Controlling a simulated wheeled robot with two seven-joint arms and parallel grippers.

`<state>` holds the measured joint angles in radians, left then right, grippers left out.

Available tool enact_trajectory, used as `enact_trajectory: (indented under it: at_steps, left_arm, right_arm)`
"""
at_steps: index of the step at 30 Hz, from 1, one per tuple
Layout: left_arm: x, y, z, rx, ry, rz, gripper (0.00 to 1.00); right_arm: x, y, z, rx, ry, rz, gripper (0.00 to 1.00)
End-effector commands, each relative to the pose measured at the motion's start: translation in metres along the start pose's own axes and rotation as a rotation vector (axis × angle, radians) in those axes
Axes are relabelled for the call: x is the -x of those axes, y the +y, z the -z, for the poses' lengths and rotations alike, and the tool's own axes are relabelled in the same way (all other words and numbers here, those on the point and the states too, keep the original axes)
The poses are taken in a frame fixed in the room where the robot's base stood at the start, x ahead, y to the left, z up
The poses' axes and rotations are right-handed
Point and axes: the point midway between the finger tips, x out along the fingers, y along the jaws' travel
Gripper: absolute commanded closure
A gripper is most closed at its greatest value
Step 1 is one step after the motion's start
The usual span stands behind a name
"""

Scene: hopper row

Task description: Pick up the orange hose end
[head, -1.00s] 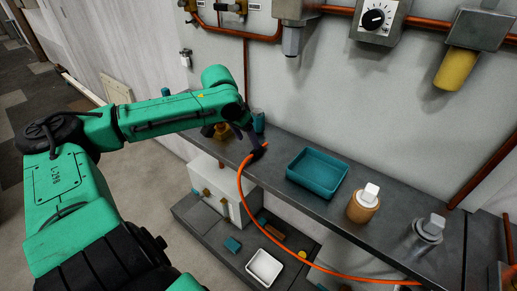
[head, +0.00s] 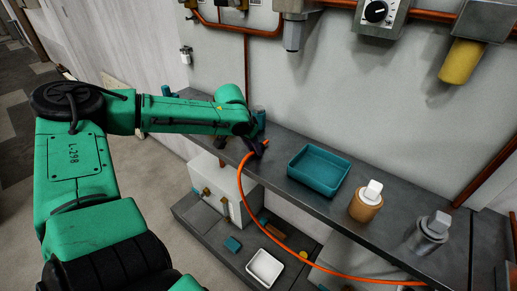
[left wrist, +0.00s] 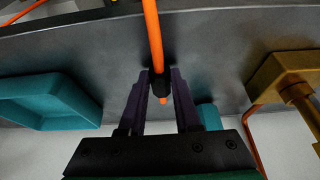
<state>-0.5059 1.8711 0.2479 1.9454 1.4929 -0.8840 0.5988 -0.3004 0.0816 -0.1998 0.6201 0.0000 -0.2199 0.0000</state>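The orange hose (head: 245,190) lies over the shelf's front edge, and its end with a black collar (head: 258,147) is at the shelf's left part. My left gripper (head: 254,146) has come down to this end. In the left wrist view the black collar (left wrist: 160,84) sits between the two purple fingers of my left gripper (left wrist: 160,76), close to both. The small orange tip (left wrist: 163,101) points back toward the palm. I cannot tell whether the fingers press on the collar. My right gripper is not in view.
A teal tray (head: 318,172), a tan jar (head: 365,203) and a grey jar (head: 428,235) stand right of the hose end on the shelf. A brass fitting (left wrist: 285,80) and a teal object (left wrist: 209,117) are close to the gripper. A white tray (head: 264,267) is below.

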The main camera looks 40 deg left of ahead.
Motion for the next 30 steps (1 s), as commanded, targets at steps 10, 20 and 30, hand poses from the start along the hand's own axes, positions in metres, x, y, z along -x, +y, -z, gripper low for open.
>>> enact_trajectory:
  at_steps: [10,20,30]
  left_arm:
    - [0.004,0.000,0.002,0.000,0.002,0.000,1.00]
    - [0.079,0.000,0.034,-0.001,0.009,0.001,1.00]
    - [0.174,0.000,0.072,0.000,0.001,0.002,1.00]
  right_arm:
    - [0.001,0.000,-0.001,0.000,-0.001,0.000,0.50]
    - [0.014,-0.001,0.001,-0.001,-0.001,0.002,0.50]
    - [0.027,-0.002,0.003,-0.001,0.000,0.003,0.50]
